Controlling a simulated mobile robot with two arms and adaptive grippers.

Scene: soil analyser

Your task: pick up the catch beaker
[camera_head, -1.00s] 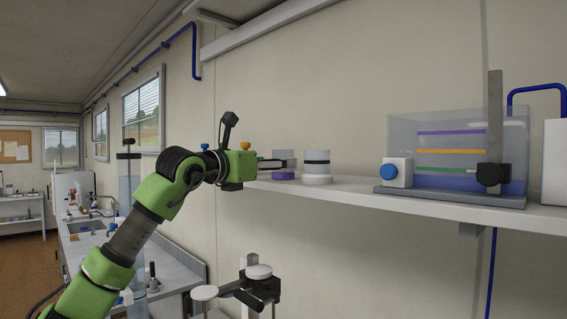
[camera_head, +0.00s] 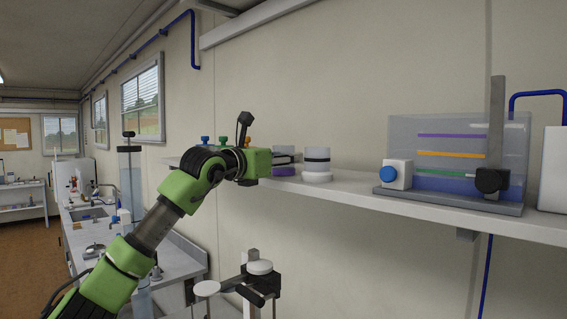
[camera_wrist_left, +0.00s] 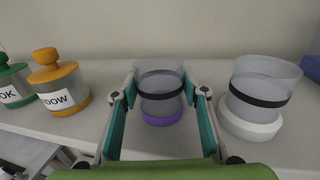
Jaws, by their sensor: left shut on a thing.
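Two clear beakers with dark bands stand on the wall shelf; I cannot tell by a label which is the catch beaker. The purple-based beaker (camera_head: 283,171) is partly hidden by my left gripper (camera_head: 290,158) in the head view. In the left wrist view this beaker (camera_wrist_left: 160,84) stands upright between the two teal-lined fingers of my left gripper (camera_wrist_left: 161,92), which is shut on it. Its purple base appears to rest on the shelf. The white-based beaker (camera_head: 317,163) stands apart to the right, also in the left wrist view (camera_wrist_left: 258,92). My right gripper is not in view.
A yellow-lidded jar (camera_wrist_left: 60,82) and a green-lidded jar (camera_wrist_left: 13,84) stand left on the shelf (camera_head: 350,187). A clear tank (camera_head: 450,150) with coloured bands stands right. A stand with white discs (camera_head: 259,267) is below. Shelf between white-based beaker and tank is clear.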

